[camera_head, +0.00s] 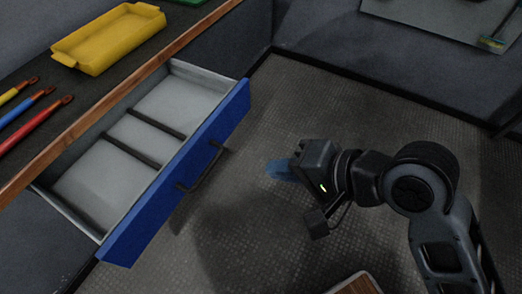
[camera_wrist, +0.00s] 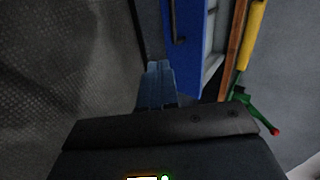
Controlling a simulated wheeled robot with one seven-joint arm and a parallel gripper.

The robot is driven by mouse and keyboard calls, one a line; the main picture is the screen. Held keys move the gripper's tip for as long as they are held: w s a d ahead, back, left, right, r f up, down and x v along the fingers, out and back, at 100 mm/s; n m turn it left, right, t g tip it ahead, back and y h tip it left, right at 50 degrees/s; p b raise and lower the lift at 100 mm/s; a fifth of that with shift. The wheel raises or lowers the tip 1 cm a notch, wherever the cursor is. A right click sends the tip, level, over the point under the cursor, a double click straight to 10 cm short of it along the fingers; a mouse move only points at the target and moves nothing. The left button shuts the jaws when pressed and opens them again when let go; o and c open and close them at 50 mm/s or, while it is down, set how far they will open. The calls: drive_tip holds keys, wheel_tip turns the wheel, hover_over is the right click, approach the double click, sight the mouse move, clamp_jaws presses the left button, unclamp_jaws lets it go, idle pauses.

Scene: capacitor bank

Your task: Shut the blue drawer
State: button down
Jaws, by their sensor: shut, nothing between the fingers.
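The blue drawer (camera_head: 180,180) stands pulled out from under the workbench in the head view. Its inside is pale, split by dark dividers, and looks empty. A dark bar handle (camera_head: 203,168) is on its blue front. My gripper (camera_head: 280,169) is to the right of the drawer front, apart from it, with its blue fingers pointing toward it. The fingers are shut and empty. In the wrist view the fingers (camera_wrist: 157,85) show at the middle, with the blue drawer front (camera_wrist: 190,60) and its handle (camera_wrist: 178,22) just beyond and to the right.
A yellow tray (camera_head: 108,40) and several coloured tools (camera_head: 35,122) lie on the dark bench top with a wooden edge (camera_head: 95,113). A wooden-edged surface (camera_head: 355,284) shows at the bottom. The floor between the drawer and my arm is clear.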

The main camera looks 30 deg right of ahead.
drive_tip(key=w+a+r+x, duration=0.1)
drive_tip(key=x, duration=1.2)
drive_tip(key=shift+r, duration=0.35)
drive_tip(key=shift+s, duration=0.1)
approach(147, 127)
drive_tip(key=w+a, duration=0.1)
drive_tip(key=w, duration=0.1)
drive_tip(key=w+a+f, duration=0.1)
drive_tip(key=w, duration=0.1)
drive_tip(key=w+a+f, duration=0.1)
drive_tip(key=w, duration=0.1)
drive_tip(key=shift+a+f, duration=0.15)
drive_tip(key=shift+a, duration=0.2)
drive_tip(key=shift+w+a, duration=0.25)
drive_tip(key=shift+w, duration=0.1)
